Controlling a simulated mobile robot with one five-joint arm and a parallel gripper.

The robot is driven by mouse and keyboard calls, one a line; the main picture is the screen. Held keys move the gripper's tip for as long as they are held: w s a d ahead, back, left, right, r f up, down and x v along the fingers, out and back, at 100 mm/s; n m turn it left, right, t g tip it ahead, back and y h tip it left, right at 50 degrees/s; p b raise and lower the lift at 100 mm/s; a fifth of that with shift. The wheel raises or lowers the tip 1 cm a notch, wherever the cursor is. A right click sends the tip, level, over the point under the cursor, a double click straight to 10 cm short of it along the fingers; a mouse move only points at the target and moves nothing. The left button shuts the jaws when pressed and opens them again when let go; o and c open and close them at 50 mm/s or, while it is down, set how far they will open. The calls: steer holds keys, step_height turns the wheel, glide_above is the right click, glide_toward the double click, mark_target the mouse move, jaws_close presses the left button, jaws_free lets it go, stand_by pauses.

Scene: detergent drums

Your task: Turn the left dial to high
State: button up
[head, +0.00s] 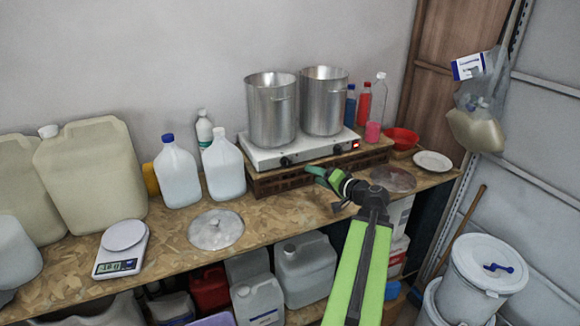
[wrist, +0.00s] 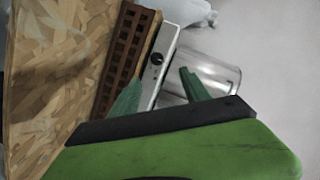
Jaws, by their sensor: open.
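The two-burner hot plate (head: 262,158) stands on a perforated brown base, with a dark left dial (head: 286,161) and right dial (head: 337,149) on its white front panel. My gripper (head: 318,172) is in front of the panel, between the dials and nearer the left one, and touches neither.
Two tall metal pots (head: 270,112) stand on the hot plate. A white jug (head: 224,168) is left of it, and a clear lid (head: 394,179) lies right of my arm. Another lid (head: 215,230) lies on the wooden bench. The space before the left dial is clear.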

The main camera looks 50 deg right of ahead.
mark_target(288, 164)
steer(key=b+x, duration=0.1)
steer(key=x, duration=0.4)
steer(key=b+x, duration=0.1)
steer(key=x, duration=0.5)
steer(key=d+b+x, duration=0.1)
steer(key=x, duration=0.4)
steer(key=shift+w+d+f+b, duration=0.15)
steer(key=shift+w+f+b, duration=0.05)
steer(key=shift+b, duration=0.15)
steer(key=shift+c, duration=0.2)
jaws_close()
steer(key=shift+f+m, duration=0.1)
steer(key=shift+m, duration=0.2)
